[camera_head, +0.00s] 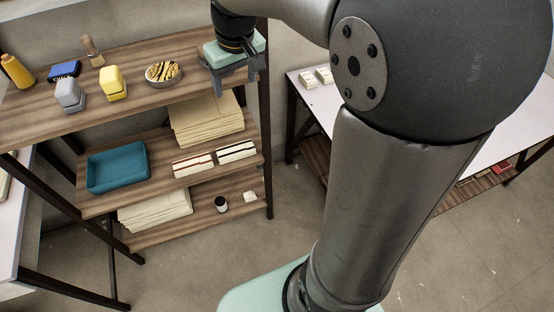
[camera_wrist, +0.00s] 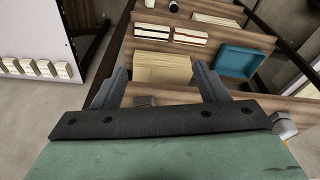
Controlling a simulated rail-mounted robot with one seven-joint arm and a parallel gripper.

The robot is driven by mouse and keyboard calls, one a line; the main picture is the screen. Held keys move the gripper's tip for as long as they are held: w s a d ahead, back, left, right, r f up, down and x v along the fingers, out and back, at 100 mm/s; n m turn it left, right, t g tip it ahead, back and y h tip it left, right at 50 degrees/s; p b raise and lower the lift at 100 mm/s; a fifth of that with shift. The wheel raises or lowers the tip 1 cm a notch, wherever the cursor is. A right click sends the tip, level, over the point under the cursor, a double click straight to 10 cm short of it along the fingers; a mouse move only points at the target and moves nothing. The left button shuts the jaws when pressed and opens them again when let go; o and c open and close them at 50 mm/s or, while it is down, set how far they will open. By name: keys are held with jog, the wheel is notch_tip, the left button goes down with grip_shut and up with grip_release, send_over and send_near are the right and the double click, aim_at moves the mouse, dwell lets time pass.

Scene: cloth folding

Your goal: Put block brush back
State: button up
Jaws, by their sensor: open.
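On the top shelf (camera_head: 130,99), a small upright item with a wooden handle (camera_head: 93,52) and a blue block-shaped item (camera_head: 64,70) stand towards the left. Either could be the block brush; I cannot tell which. My gripper (camera_head: 236,84) is at the right end of the top shelf, well to the right of both. In the wrist view my gripper (camera_wrist: 163,84) has its two fingers wide apart, with nothing clearly held between them. A small grey thing (camera_wrist: 145,101) shows low between the fingers, mostly hidden by the gripper's body.
Below are a teal tray (camera_head: 117,166), paper stacks (camera_head: 205,120) and booklets (camera_head: 237,151). A white table (camera_head: 318,102) stands right.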

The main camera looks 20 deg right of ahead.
jog(key=s+f+m+g, duration=0.1)
jog(key=s+f, duration=0.3)
jog(key=s, duration=0.6)
jog(key=s+f+m, duration=0.1)
jog(key=s+f, duration=0.3)
jog(key=s, duration=0.7)
jog(key=shift+s+d+f+g, duration=0.25)
jog(key=shift+f+g, duration=0.05)
jog(key=shift+g, duration=0.1)
